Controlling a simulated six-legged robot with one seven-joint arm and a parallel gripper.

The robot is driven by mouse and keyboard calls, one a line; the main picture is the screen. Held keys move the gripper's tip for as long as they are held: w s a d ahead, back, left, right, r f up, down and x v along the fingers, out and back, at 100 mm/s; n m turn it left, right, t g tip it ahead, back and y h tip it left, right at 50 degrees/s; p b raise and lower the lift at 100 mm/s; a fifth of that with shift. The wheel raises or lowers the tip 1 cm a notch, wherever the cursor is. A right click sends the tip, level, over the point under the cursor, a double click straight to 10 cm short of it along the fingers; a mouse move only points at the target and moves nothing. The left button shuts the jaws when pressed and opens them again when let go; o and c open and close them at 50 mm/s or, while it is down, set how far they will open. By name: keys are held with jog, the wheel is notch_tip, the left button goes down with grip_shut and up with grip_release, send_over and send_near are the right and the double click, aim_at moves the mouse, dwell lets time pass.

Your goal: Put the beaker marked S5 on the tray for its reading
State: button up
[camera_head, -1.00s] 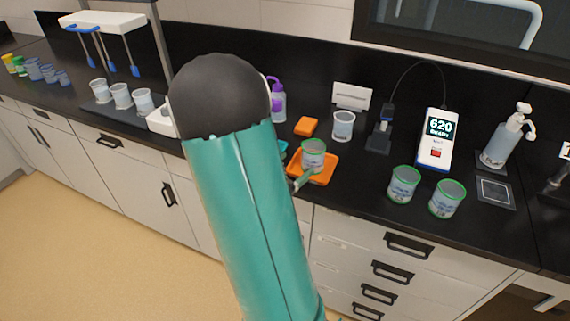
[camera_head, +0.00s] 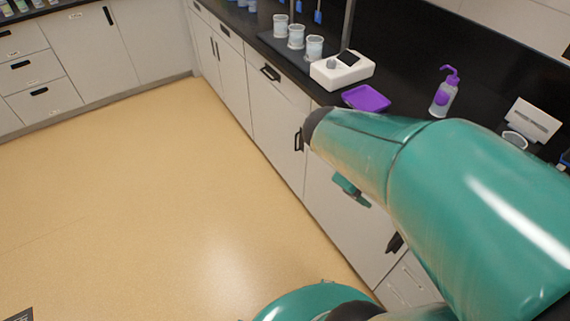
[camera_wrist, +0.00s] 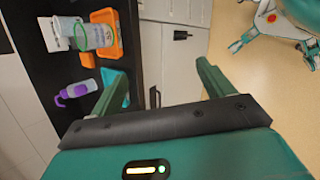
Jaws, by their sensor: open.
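No mark S5 can be read on any beaker. In the wrist view a green-rimmed beaker (camera_wrist: 97,36) stands at the orange tray (camera_wrist: 103,16), top left on the black counter. A clear beaker (camera_wrist: 60,36) is beside it. In the head view my arm hides the counter's right part, including the orange tray.
A white instrument (camera_head: 342,72) and several white beakers (camera_head: 296,36) stand on the counter. A purple-capped wash bottle (camera_head: 444,96) and a white card stand (camera_head: 532,121) are at the right. An orange block (camera_wrist: 88,61) lies beside the beakers.

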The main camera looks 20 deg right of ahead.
jog(key=w+a+r+m+t+y, duration=0.1)
jog(key=a+r+t+y, duration=0.2)
jog(key=a, duration=0.6)
jog(key=w+a+r+m+t+y, duration=0.2)
jog(key=a+r+t+y, duration=0.2)
jog(key=a, duration=0.5)
jog(key=shift+a+r, duration=0.35)
jog(key=shift+a, duration=0.05)
